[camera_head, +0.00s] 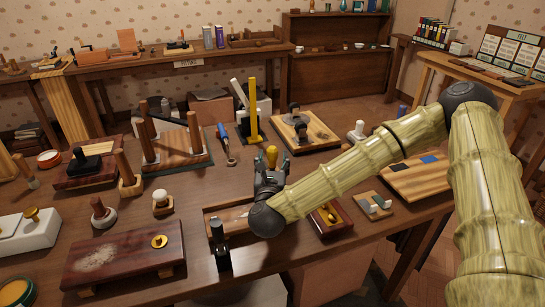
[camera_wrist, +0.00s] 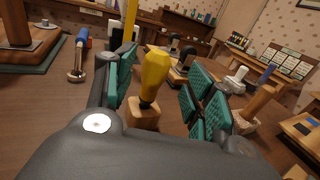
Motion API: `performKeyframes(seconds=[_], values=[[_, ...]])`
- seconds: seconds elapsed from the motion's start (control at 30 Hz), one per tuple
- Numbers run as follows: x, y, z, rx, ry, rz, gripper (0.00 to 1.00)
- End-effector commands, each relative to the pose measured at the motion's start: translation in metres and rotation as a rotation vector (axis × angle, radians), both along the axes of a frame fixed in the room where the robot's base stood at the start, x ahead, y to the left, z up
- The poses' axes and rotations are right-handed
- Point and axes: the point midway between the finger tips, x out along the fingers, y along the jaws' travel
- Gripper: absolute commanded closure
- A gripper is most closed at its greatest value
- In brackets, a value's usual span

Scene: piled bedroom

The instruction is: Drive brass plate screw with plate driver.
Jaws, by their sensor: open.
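A driver with a yellow handle (camera_wrist: 155,74) stands upright in a small wooden block (camera_wrist: 143,113) in the wrist view. In the head view its handle (camera_head: 271,156) rises just behind my gripper (camera_head: 271,178). My gripper, with teal pads, is open, and in the wrist view (camera_wrist: 160,95) the handle lies between the pads, nearer the left one, with no clear contact. A brass round piece (camera_head: 159,241) sits on a dark red board at front left. Another brass piece (camera_head: 332,216) is on a small red block right of my gripper. I cannot tell which is the plate screw.
A blue-handled tool (camera_head: 224,134) stands behind my gripper, also left in the wrist view (camera_wrist: 82,42). A tall yellow post (camera_head: 253,109) rises close behind. A wooden tray (camera_head: 226,217) with a dark upright piece (camera_head: 219,245) lies in front. The table is crowded.

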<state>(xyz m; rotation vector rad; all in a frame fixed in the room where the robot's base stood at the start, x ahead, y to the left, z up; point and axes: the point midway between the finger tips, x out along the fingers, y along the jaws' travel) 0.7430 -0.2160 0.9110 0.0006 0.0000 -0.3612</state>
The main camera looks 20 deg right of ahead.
Motion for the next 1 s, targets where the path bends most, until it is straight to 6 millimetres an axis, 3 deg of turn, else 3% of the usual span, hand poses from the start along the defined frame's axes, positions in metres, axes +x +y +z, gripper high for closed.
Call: performKeyframes(seconds=[0.4,0.73,1.0], values=[[0.044,-0.012,0.003,-0.001,-0.001,0.002,0.46],[0.05,-0.014,0.002,0.0,-0.001,0.003,0.46],[0.049,-0.014,0.002,0.0,-0.001,0.002,0.93]])
